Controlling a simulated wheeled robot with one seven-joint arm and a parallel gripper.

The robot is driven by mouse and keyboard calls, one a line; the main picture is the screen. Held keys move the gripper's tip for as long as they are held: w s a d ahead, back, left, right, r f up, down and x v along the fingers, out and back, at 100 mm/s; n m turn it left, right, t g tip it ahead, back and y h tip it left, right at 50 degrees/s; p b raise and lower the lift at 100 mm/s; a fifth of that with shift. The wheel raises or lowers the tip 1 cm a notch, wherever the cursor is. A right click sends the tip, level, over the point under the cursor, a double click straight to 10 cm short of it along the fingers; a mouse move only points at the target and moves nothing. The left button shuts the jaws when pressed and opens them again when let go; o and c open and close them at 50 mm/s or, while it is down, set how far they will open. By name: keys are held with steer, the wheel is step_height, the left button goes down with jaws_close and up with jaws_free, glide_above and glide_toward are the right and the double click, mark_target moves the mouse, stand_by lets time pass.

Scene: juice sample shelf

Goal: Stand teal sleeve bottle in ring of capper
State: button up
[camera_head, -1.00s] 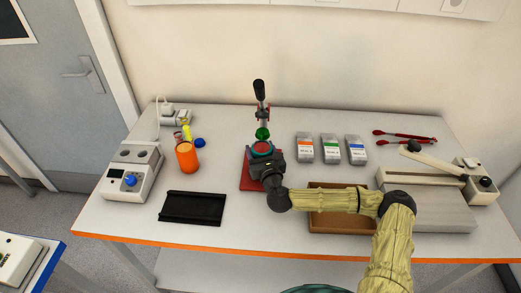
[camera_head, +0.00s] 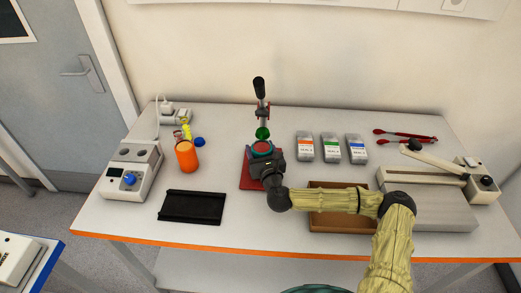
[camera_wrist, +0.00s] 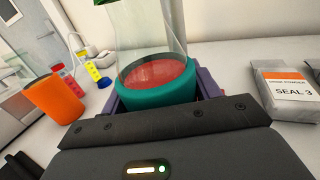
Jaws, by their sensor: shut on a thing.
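An orange cup (camera_head: 187,157) stands left of the capper, with a black tray (camera_head: 192,207) in front. Three seal packs (camera_head: 331,148) lie to the right. A brown wooden tray (camera_head: 340,222) lies under my arm. A grey sealer (camera_head: 425,205) stands at right.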

steer(key=shift+f, duration=0.1)
stand_by(0.3)
steer(key=o, duration=1.2)
steer(key=shift+o, duration=0.2)
